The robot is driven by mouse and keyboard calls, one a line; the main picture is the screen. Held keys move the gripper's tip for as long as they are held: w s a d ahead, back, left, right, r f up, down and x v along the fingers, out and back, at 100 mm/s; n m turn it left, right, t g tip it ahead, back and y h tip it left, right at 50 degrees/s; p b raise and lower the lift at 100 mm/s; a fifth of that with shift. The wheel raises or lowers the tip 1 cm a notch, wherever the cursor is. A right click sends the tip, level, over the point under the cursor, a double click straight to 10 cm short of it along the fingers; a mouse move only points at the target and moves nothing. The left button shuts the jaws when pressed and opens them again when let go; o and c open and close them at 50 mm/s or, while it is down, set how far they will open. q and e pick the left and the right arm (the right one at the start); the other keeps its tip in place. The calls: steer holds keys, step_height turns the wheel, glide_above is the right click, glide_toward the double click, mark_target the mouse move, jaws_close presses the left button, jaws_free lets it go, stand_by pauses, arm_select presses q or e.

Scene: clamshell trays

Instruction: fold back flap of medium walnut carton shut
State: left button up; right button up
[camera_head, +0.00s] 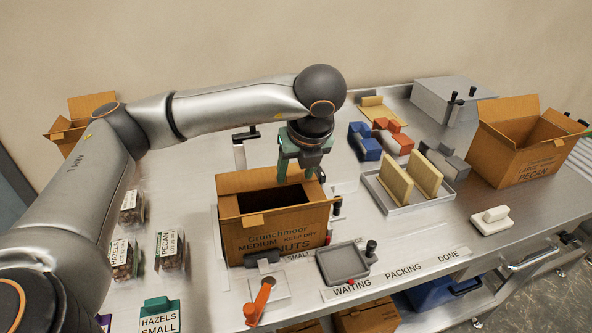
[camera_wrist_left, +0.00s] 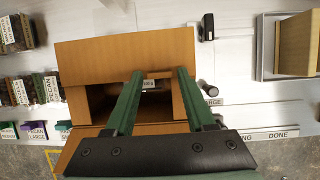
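The medium walnut carton (camera_head: 275,235) stands upright on the steel table, its top open onto a dark inside. Its back flap (camera_head: 245,181) stands up along the rear edge; in the left wrist view the back flap (camera_wrist_left: 120,55) is a broad brown panel. My left gripper (camera_head: 302,172) is over the rear right part of the carton, fingers pointing down. In the left wrist view my left gripper (camera_wrist_left: 160,78) has its green fingers apart with nothing between them. Whether a finger touches the flap, I cannot tell. The front flap is mostly hidden. My right gripper is out of view.
A grey tray with tan panels (camera_head: 410,205) and red and blue blocks (camera_head: 380,140) are right of the carton. A large pecan carton (camera_head: 525,140) stands at the far right. A small grey tray (camera_head: 342,264) is in front.

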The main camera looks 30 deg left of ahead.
arm_select(q)
steer(key=shift+o, duration=1)
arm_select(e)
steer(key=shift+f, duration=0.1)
arm_select(q)
steer(key=shift+r, duration=0.1)
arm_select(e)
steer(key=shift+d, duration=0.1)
arm_select(q)
steer(key=p+v, duration=0.1)
steer(key=v, duration=1.1)
steer(key=shift+r+p, duration=0.2)
steer(key=shift+p, duration=0.2)
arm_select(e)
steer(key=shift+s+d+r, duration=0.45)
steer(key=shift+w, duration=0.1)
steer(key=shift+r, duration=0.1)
